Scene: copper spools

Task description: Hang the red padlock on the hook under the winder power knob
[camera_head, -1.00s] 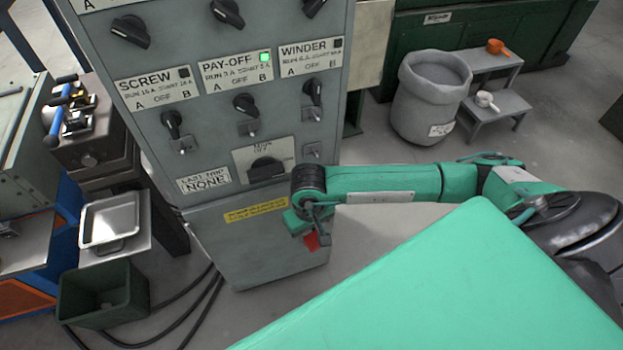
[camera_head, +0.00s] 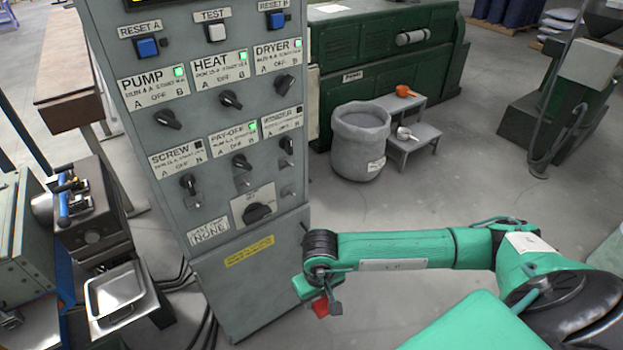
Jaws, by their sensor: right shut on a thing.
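The red padlock (camera_head: 320,307) hangs at my right gripper (camera_head: 322,290), low and just right of the grey control cabinet's lower corner. My right gripper is shut on it; only part of the padlock shows below the fingers. The winder power knob (camera_head: 286,145) is on the right of the cabinet front, under a label too small to read fully. A small hook plate (camera_head: 288,190) sits below that knob, and no padlock is on it. The gripper is apart from the hook, below and to the right of it. My left gripper is not in view.
The control cabinet (camera_head: 215,290) carries several other knobs, including screw and pay-off with similar hook plates. A grey bin (camera_head: 357,150) and a step stool (camera_head: 415,150) stand behind. A metal tray (camera_head: 122,295) is at left. Open floor lies right of the cabinet.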

